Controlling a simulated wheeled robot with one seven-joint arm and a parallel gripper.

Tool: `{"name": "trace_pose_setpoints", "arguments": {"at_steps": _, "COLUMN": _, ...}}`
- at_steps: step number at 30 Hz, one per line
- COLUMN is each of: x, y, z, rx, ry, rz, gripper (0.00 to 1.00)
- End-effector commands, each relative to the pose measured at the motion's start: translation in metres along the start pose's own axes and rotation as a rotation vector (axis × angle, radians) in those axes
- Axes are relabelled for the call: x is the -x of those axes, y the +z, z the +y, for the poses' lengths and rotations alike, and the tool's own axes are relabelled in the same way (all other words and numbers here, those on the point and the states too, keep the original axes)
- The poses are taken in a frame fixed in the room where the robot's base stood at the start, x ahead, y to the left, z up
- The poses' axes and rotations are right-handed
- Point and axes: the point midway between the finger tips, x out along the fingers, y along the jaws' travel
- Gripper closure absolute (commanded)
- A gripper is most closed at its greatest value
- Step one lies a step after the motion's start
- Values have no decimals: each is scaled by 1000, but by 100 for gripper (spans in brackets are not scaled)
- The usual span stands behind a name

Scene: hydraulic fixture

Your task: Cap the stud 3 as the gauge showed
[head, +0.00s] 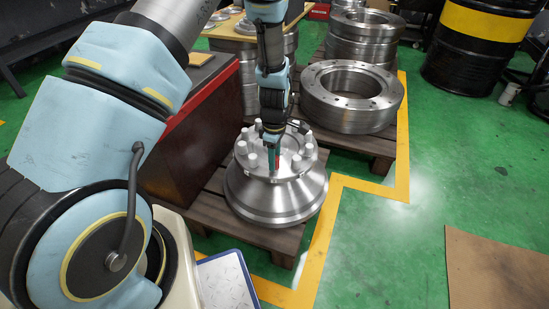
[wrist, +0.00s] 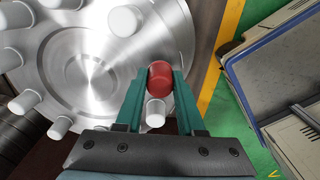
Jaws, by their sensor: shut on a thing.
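A round metal fixture (head: 278,204) stands on a wooden pallet, with a ring of pale studs around its top. The wrist view shows the fixture's top (wrist: 150,45) and several white studs (wrist: 125,20). My gripper (wrist: 160,80) is shut on a red cap (wrist: 172,77), held between its green fingers. The cap is over the fixture's rim area. A white stud (wrist: 155,113) shows between the fingers, just below the cap in the picture. I cannot tell whether the cap touches any stud. In the head view my gripper (head: 275,158) is at the near side of the stud ring. No stud numbers or gauge are readable.
A tray with a blue rim (wrist: 236,85) lies to the right in the wrist view. A red cabinet (head: 195,135) stands left of the fixture. Stacked metal rings (head: 325,112) are behind right. Green floor (head: 400,235) with yellow lines is open at the right.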

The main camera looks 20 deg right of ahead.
Motion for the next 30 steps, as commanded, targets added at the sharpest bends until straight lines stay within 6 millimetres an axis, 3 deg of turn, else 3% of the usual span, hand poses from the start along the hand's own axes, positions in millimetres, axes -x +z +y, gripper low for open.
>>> {"name": "trace_pose_setpoints", "arguments": {"at_steps": 30, "x": -17, "y": 0, "z": 0, "rx": 0, "ry": 0, "rz": 0, "gripper": 100}}
